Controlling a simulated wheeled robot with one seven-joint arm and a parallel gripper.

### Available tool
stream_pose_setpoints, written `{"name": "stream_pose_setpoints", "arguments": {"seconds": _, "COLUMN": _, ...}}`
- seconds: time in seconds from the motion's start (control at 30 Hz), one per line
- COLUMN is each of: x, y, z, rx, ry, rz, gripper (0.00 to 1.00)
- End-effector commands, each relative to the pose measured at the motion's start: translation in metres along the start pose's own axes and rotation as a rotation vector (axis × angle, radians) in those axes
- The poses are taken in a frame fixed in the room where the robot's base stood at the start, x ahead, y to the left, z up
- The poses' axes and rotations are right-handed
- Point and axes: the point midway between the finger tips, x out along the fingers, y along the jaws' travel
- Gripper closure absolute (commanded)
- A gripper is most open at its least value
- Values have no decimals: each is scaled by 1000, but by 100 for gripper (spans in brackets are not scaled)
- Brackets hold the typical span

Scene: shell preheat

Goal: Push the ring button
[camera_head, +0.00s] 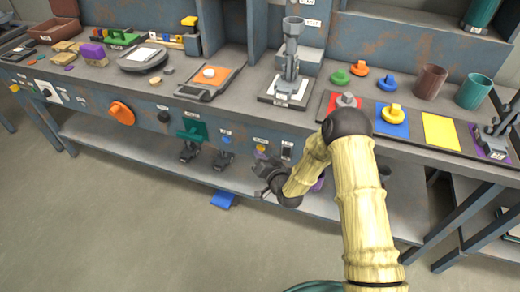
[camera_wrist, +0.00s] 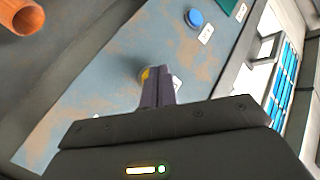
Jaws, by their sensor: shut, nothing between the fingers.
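My gripper (camera_head: 264,168) is shut and empty, low in front of the bench's front panel. In the wrist view its closed fingertips (camera_wrist: 155,72) point at the panel, overlapping a small round yellow-and-grey button (camera_wrist: 147,74). In the head view this yellow button (camera_head: 261,148) sits just above the gripper. It may be the ring button, but its label cannot be read. I cannot tell whether the fingertips touch it. A blue button (camera_wrist: 196,18) with a white label shows farther up in the wrist view; it is left of the yellow one in the head view (camera_head: 225,138).
The panel also carries an orange knob (camera_head: 121,113), a black knob (camera_head: 163,116) and a green plate (camera_head: 193,129). The bench top (camera_head: 225,103) above is crowded. A lower shelf (camera_head: 130,145) runs beneath. The floor in front (camera_head: 130,230) is largely clear.

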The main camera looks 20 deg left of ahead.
Motion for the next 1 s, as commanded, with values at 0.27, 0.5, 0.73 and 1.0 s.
{"name": "stream_pose_setpoints", "arguments": {"seconds": 0.27, "x": 1, "y": 1, "z": -1, "rx": 0, "ry": 0, "rz": 0, "gripper": 100}}
{"name": "stream_pose_setpoints", "arguments": {"seconds": 0.5, "x": 3, "y": 2, "z": -2, "rx": 0, "ry": 0, "rz": 0, "gripper": 100}}
{"name": "stream_pose_setpoints", "arguments": {"seconds": 0.73, "x": 4, "y": 3, "z": -3, "rx": 0, "ry": 1, "rz": 0, "gripper": 100}}
{"name": "stream_pose_setpoints", "arguments": {"seconds": 1.0, "x": 6, "y": 4, "z": -5, "rx": 0, "ry": 2, "rz": 0, "gripper": 100}}
